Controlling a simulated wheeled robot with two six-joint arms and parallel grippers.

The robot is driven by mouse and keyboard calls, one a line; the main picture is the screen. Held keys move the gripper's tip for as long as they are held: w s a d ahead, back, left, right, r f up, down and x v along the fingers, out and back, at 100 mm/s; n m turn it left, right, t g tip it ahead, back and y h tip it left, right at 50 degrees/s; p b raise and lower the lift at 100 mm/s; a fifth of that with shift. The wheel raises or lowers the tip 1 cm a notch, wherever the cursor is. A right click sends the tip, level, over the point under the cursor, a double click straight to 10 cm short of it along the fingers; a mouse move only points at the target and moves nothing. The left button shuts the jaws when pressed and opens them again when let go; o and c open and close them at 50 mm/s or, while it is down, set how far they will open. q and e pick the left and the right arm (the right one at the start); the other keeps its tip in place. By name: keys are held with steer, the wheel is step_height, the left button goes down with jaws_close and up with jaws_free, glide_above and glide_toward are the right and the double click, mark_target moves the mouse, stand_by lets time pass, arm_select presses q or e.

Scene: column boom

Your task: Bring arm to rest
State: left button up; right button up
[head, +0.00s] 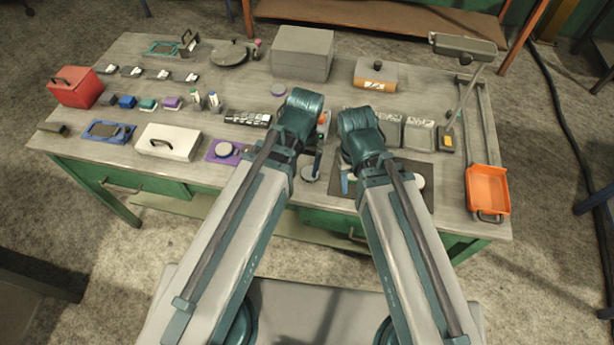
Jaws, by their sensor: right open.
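A grey boom head (463,46) sits high at the right rear of the bench, on a thin tilted post (462,103). The post goes down toward a small dark and yellow block near the bench's right side. My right gripper (350,184) points down over a dark mat (425,198) at the front of the bench. It is open, and my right forearm hides part of it. My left gripper (313,165) is mostly hidden behind its own wrist, left of the right one. Its jaws cannot be made out. Both grippers are well left of the boom.
An orange tray (488,192) lies at the right edge, below two long grey rails. A grey box (302,52) and an orange-fronted box (375,75) stand at the rear. A red box (76,87), a white case (168,142) and several small items fill the left.

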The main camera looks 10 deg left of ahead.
arm_select(q)
steer(key=s+d+m, duration=0.2)
steer(key=s+d, duration=0.1)
steer(key=shift+s+m, duration=0.25)
steer(key=shift+m, duration=0.15)
steer(key=shift+f+b, duration=0.55)
stand_by(1.5)
